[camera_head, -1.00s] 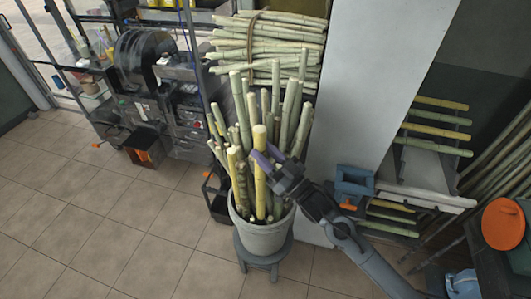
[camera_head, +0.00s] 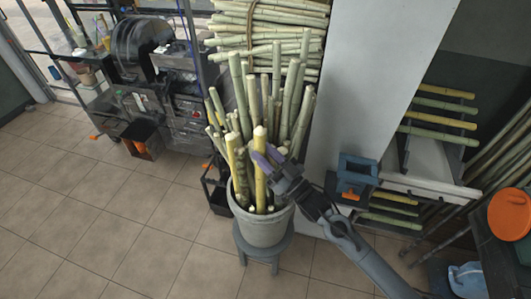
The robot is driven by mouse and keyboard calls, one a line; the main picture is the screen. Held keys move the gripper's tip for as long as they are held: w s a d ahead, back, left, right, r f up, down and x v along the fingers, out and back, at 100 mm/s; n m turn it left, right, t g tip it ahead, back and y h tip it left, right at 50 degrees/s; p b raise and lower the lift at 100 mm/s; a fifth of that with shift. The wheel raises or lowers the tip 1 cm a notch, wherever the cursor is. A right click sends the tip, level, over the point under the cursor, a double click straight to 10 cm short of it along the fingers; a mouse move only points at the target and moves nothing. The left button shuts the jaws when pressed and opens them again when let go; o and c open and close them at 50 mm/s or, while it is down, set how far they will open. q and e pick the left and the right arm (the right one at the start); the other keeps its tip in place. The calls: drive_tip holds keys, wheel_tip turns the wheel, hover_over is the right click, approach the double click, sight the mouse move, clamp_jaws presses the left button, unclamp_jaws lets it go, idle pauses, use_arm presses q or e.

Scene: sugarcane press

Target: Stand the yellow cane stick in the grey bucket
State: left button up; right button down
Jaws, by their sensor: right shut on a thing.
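The yellow cane stick (camera_head: 261,182) stands nearly upright among other canes at the front of the grey bucket (camera_head: 262,232). My right gripper (camera_head: 264,158), with purple fingers, is shut on the stick in its upper part, a little below its top end. The stick's lower part is inside the bucket's rim, and its bottom end is hidden. My left gripper is not in view.
Several green-yellow canes (camera_head: 238,85) fill the bucket and lean behind the held stick. The bucket stands on a grey stool (camera_head: 262,252). A cane stack (camera_head: 270,25) lies behind, a cane rack (camera_head: 440,105) stands at right, and a dark press (camera_head: 150,65) at left. Tiled floor is clear at front left.

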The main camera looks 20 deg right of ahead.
drive_tip(key=shift+f+b, duration=1.4)
drive_tip(key=shift+f, duration=0.95)
drive_tip(key=c, duration=0.9)
unclamp_jaws()
drive_tip(key=o, duration=0.4)
drive_tip(key=shift+f, duration=0.25)
drive_tip(key=o, duration=0.4)
drive_tip(key=shift+r, duration=0.1)
drive_tip(key=shift+s, duration=0.1)
